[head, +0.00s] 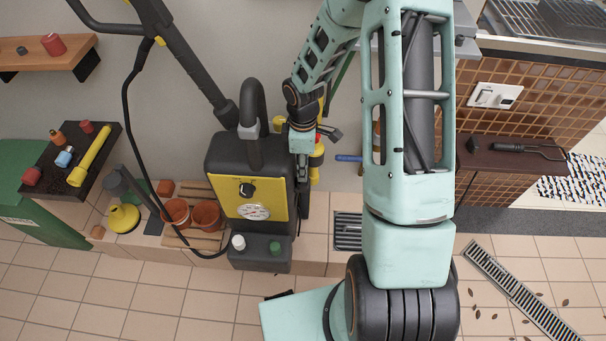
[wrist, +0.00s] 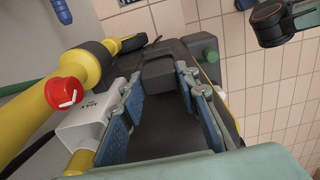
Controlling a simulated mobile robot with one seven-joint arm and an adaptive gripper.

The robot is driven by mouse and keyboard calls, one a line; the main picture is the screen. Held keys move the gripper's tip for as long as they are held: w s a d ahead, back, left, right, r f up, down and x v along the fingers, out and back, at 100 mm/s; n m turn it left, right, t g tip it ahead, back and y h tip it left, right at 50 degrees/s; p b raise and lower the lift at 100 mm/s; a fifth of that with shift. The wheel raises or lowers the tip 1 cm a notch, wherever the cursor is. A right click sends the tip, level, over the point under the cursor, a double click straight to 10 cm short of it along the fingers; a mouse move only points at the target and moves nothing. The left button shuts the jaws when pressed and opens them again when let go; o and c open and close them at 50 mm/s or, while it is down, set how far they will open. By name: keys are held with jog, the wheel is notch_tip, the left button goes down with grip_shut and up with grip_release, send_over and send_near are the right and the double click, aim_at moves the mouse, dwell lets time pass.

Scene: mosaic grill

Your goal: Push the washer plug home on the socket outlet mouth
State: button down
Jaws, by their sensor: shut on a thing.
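The socket outlet (head: 495,95) is a white plate with dark details on the tiled wall at the right of the head view. A small dark object (head: 472,144) sits on the brown shelf below it; I cannot tell whether it is the plug. My gripper (wrist: 170,108) shows blue-padded fingers shut on a dark block (wrist: 168,125) in the wrist view. I cannot tell for sure whether this block is the washer plug. In the head view my wrist is beside the yellow and black pressure washer (head: 250,195), far left of the outlet; the fingertips are mostly hidden.
A yellow pipe (wrist: 25,130) with a red knob (wrist: 66,93) and a white box (wrist: 88,118) stand close to the left finger in the wrist view. A brown shelf (head: 515,171) holds a dark wire-ended tool (head: 510,147). The floor at the front left is clear.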

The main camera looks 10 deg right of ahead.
jog(key=shift+r+p, duration=1.6)
jog(key=shift+r, duration=0.5)
jog(key=shift+r, duration=0.1)
